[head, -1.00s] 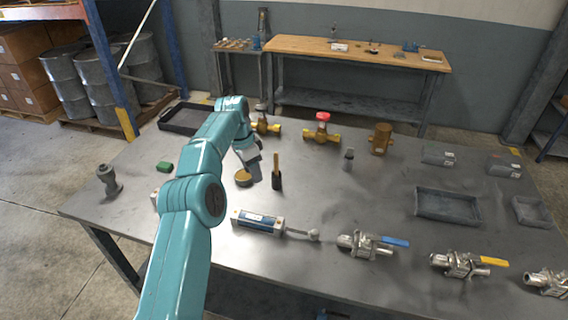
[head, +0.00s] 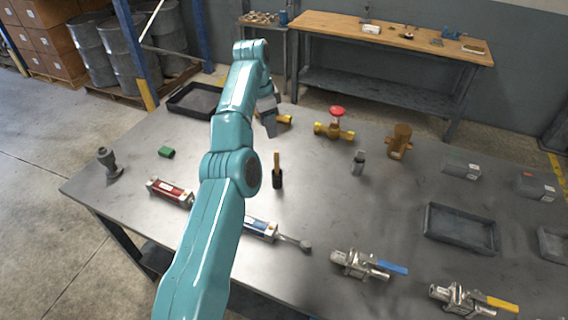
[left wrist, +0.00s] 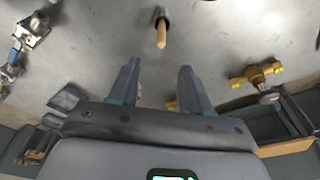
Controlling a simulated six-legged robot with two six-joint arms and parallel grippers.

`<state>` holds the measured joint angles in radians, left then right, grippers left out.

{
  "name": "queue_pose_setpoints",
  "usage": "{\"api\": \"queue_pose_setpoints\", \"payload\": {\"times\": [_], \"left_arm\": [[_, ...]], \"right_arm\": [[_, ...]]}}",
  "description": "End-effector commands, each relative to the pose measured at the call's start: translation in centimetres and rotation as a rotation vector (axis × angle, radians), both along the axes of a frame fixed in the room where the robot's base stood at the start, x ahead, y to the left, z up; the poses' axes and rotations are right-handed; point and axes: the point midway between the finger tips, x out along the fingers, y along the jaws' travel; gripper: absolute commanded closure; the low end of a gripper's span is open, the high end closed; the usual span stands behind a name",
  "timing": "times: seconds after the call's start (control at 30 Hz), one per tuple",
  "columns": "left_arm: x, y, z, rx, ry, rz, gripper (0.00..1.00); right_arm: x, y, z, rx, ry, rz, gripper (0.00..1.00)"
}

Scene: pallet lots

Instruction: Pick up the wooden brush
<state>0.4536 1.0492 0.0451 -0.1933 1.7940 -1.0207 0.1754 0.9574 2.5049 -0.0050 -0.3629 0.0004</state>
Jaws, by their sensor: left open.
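My right gripper is not in view.
A brass valve with a red handwheel (head: 335,128) and a brass fitting (head: 399,142) stand at the back. A small dark bottle (head: 358,163) is right of the brush. Cylinders (head: 170,192) and ball valves (head: 362,263) line the front. A black tray (head: 195,101) lies back left.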

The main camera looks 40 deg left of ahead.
Motion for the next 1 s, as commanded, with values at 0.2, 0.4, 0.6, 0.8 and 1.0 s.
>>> {"api": "queue_pose_setpoints", "payload": {"times": [0.2,0.4,0.6,0.8,1.0], "left_arm": [[0.0,0.3,-1.7,0.002,0.001,0.001,0.52],[0.2,-0.1,-6.3,0.001,0.002,0.001,0.52],[0.8,-0.5,-9.6,0.000,0.002,0.000,0.52],[1.1,-0.6,-11.0,0.001,0.003,-0.001,0.52],[1.8,-0.8,-14.1,-0.001,0.005,-0.003,0.52]], "right_arm": [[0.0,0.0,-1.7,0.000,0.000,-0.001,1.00],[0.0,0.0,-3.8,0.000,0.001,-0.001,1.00],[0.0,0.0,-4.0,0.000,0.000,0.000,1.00],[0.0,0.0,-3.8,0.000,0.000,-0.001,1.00],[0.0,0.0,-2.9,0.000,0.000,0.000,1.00]]}}
